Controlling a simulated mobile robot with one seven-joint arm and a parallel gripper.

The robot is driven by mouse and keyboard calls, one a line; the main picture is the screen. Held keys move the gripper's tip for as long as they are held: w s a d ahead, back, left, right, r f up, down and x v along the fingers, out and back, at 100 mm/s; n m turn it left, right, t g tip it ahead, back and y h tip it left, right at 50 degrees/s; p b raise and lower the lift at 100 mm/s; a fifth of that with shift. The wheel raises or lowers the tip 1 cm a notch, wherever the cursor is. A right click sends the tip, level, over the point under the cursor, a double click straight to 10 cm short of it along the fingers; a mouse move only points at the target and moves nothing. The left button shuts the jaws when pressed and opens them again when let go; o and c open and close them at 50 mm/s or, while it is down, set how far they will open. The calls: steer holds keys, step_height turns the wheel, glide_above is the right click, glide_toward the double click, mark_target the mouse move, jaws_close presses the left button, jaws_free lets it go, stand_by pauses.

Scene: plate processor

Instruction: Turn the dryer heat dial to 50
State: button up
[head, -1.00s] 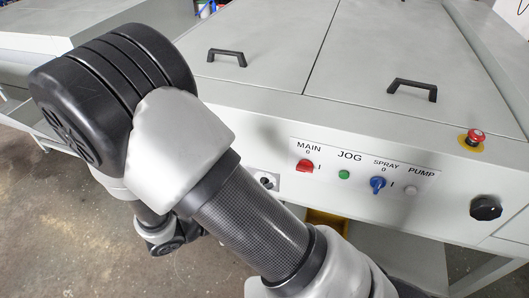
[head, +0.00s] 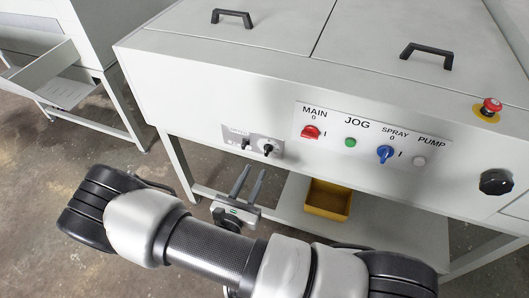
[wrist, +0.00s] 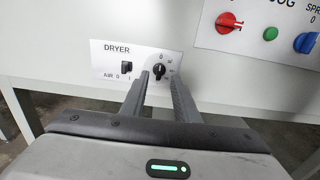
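The dryer panel (head: 230,138) is a small pale plate at the lower left of the machine's front. It also shows in the wrist view (wrist: 107,58), labelled DRYER. Its black heat dial (head: 268,150) is the right of two controls, and it shows in the wrist view (wrist: 159,70). Its exact setting is too small to read. My gripper (head: 254,172) is open and empty, with its fingertips pointing up toward the dial from below. In the wrist view, my gripper (wrist: 159,78) has a finger on each side of the dial; I cannot tell whether they touch it.
The black AIR switch (wrist: 126,67) is left of the dial. To the right are the red MAIN switch (head: 310,132), green JOG button (head: 350,142), blue SPRAY switch (head: 385,153) and a red emergency button (head: 491,104). A yellow bin (head: 328,200) stands on the lower shelf.

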mark_target(266, 150)
steer(key=x, duration=0.9)
steer(key=shift+w+d, duration=0.1)
steer(key=shift+w, duration=0.15)
steer(key=shift+c, duration=0.4)
steer(key=shift+f, duration=0.1)
jaws_close()
